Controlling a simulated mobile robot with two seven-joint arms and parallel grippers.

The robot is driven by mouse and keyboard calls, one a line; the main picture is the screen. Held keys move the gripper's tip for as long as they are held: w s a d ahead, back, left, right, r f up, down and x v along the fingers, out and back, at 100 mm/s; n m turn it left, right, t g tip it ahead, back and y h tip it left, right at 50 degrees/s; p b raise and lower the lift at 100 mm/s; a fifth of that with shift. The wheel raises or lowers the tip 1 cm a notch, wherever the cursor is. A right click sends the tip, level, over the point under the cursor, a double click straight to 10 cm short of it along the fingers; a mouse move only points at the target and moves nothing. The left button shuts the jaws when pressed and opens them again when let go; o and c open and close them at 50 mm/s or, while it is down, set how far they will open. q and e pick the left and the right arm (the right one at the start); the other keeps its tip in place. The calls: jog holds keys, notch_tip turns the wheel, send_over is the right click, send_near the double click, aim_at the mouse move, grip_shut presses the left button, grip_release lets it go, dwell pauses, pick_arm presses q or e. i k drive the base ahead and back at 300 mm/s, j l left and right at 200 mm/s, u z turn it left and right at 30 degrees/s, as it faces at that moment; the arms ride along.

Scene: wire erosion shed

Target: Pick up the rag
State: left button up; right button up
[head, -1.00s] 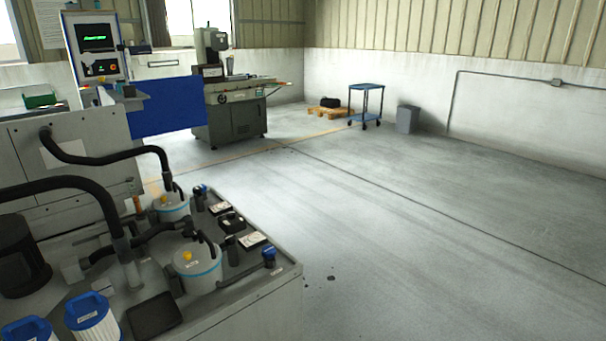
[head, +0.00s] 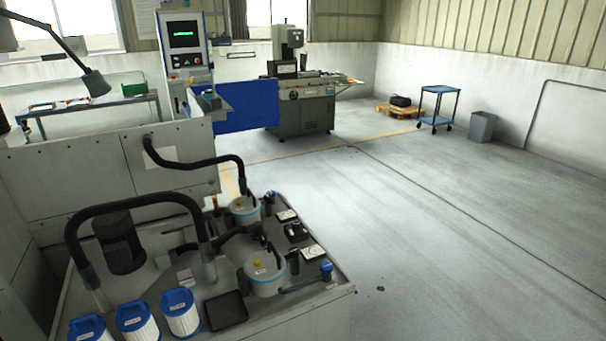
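I cannot make out a rag anywhere in the head view. Neither of my grippers is in view. Small coloured items (head: 75,103) lie on a workbench (head: 125,100) at the back left, too small to tell what they are. A blue cart (head: 438,107) stands at the back right, and no cloth shows on it.
A grey machine unit (head: 320,305) with white canisters (head: 265,275), black hoses (head: 130,200) and blue-topped filters (head: 181,312) fills the near left. A milling machine (head: 305,105), a pallet (head: 400,110) and a grey bin (head: 482,127) stand farther back. The floor (head: 450,240) at right is clear.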

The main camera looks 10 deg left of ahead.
aim_at(186, 278)
jog(key=u, duration=0.45)
jog(key=j+u, duration=0.15)
jog(key=u, duration=0.3)
jog(key=j+u, duration=0.1)
jog(key=u, duration=0.3)
jog(key=j+z, duration=0.7)
jog(key=z, duration=0.2)
